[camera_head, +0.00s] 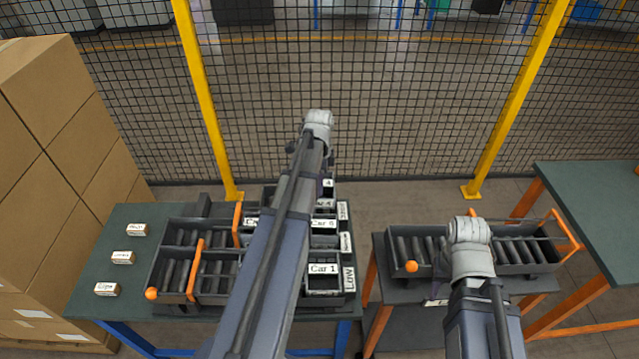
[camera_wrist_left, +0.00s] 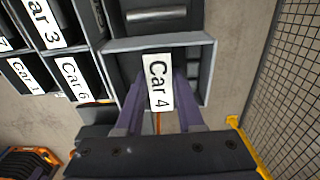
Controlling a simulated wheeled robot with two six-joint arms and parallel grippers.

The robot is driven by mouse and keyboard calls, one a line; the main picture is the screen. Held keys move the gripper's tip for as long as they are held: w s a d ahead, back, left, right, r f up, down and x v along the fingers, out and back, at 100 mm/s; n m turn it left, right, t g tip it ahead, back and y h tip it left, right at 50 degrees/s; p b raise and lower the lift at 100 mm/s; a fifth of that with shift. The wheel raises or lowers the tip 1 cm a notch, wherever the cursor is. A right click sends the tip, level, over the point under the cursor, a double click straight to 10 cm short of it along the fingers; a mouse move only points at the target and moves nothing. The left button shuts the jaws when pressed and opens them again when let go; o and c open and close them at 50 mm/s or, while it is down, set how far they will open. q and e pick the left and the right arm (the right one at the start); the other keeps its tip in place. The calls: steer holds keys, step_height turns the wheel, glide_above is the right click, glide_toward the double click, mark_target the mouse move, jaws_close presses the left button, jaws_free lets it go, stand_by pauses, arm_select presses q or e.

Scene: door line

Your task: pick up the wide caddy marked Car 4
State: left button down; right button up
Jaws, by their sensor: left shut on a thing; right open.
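The wide caddy marked Car 4 (camera_wrist_left: 207,75) shows in the left wrist view as a grey open box with a dark inside. Its white label (camera_wrist_left: 158,82) stands between the two purple fingers of my left gripper (camera_wrist_left: 160,108). The gripper is shut on the caddy at the label. In the head view the left arm covers most of this spot; only a label edge with a 4 (camera_head: 328,184) shows. I cannot tell whether the caddy is lifted. My right arm ends over the right-hand cart, and its fingers are hidden.
Caddies marked Car 3 (camera_wrist_left: 42,22), Car 6 (camera_wrist_left: 70,75) and Car 1 (camera_head: 324,280) stand close beside it. A roller tray (camera_head: 180,270) with orange bars is at left. Another roller tray (camera_head: 520,250) sits on the right cart. A mesh fence (camera_head: 380,100) stands behind.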

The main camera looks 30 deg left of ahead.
arm_select(q)
steer(key=shift+r+p, duration=3.45)
steer(key=shift+r, duration=0.6)
steer(key=shift+f, duration=0.1)
steer(key=shift+f+b, duration=0.2)
steer(key=shift+b, duration=0.1)
steer(key=shift+r, duration=0.1)
